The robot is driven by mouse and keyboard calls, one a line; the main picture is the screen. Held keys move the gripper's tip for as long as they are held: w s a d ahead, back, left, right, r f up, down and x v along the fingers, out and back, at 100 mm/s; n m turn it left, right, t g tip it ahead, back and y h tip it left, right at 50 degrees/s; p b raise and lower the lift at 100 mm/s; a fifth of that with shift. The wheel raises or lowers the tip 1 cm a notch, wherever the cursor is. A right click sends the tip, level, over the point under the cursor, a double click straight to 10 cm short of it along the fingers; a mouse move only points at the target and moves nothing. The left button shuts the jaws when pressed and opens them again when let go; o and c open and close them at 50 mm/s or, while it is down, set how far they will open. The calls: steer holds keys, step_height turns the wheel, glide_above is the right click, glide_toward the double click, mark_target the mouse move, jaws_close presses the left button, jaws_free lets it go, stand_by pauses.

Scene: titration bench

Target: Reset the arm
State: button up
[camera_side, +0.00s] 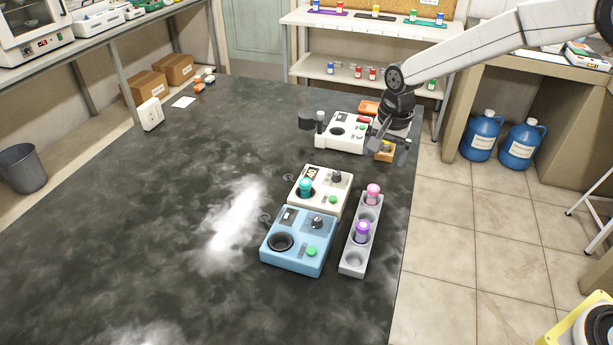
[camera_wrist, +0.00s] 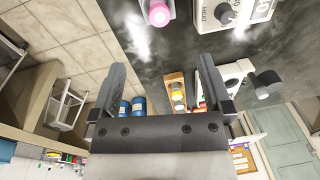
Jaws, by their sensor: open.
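That holder also shows between the fingers in the wrist view (camera_wrist: 176,88), in the background. My arm comes in from the upper right. Part of the white device is hidden in the wrist view by the right finger.
A grey rack (camera_side: 353,268) holds a pink-capped vial (camera_side: 373,194) and a purple-capped vial (camera_side: 362,232). Beside it are a blue device (camera_side: 285,260) and a cream device (camera_side: 340,206) with a teal-capped vial (camera_side: 305,187). Blue jugs (camera_side: 481,136) stand on the floor at right. The bench's left side is largely clear.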

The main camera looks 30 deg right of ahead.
steer(key=s+d+n, duration=0.2)
steer(key=s+n, duration=0.3)
steer(key=s, duration=0.6)
steer(key=s+d+n+t, duration=0.1)
steer(key=s+d+n, duration=0.2)
steer(key=s, duration=0.8)
steer(key=shift+d+f+n, duration=0.2)
steer(key=shift+f+n, duration=0.2)
steer(key=shift+n, duration=0.6)
